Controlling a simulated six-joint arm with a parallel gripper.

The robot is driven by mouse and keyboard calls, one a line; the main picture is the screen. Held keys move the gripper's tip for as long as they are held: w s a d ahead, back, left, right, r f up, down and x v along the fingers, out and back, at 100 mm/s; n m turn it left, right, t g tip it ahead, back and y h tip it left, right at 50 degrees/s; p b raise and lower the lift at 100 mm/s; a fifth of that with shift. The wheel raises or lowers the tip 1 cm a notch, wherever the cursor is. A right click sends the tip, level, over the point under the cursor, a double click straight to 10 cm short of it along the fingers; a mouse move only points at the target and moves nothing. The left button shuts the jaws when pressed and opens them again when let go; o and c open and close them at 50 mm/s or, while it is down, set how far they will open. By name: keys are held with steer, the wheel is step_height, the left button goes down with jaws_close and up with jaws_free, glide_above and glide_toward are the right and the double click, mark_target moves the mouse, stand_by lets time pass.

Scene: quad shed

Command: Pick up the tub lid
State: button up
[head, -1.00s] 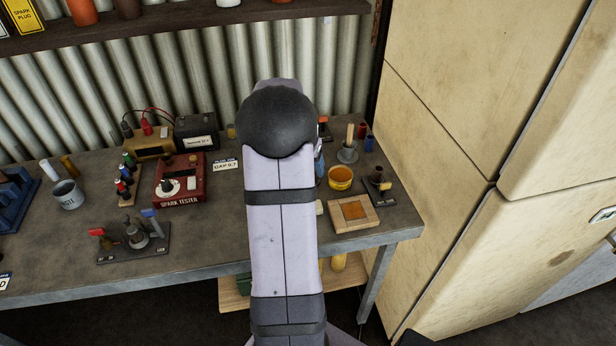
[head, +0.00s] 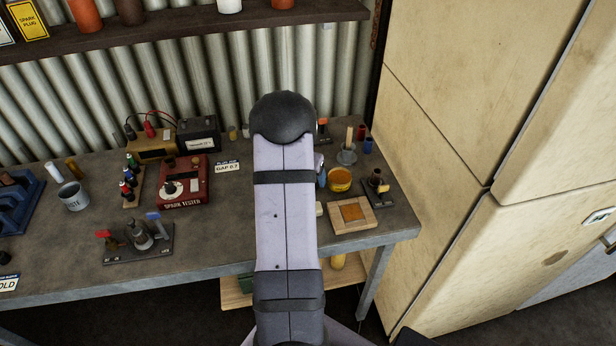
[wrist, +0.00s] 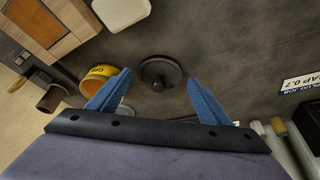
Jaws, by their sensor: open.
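The tub lid (wrist: 160,73) looks like a dark round disc with a knob, lying on the bench in the wrist view. In the head view my arm hides it. My gripper (wrist: 157,84) is open and empty, its two blue fingers on either side of the lid in the picture, with the lid just beyond the tips. A blue finger shows beside my arm in the head view (head: 322,179). The yellow tub (head: 340,180) stands on the bench to the right of my arm; it also shows in the wrist view (wrist: 97,80), partly behind the left finger.
A wooden block with an orange pad (head: 353,212) lies in front of the tub. A small pale block (wrist: 120,10) lies near the lid. A GAP 0.7 card (wrist: 299,87) is to the right. The red spark tester (head: 182,183) stands left of my arm. Bench around the lid is clear.

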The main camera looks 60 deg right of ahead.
steer(key=shift+d+f, duration=0.2)
steer(key=shift+f, duration=0.35)
steer(key=c, duration=0.8)
steer(key=shift+r, duration=0.1)
step_height(320, 180, up, 9)
steer(key=b, duration=0.3)
steer(key=s+d+m+g+p, duration=0.1)
steer(key=s+m+p, duration=0.1)
steer(key=s+d+r+m+g+p, duration=0.1)
steer(key=s+m, duration=0.2)
steer(key=s+d+r+m+p, duration=0.1)
steer(key=s+d+m+p, duration=0.1)
steer(key=shift+s+d+g+y+p, duration=0.1)
steer(key=shift+s+g+y+p, duration=0.2)
steer(key=shift+s+g, duration=0.1)
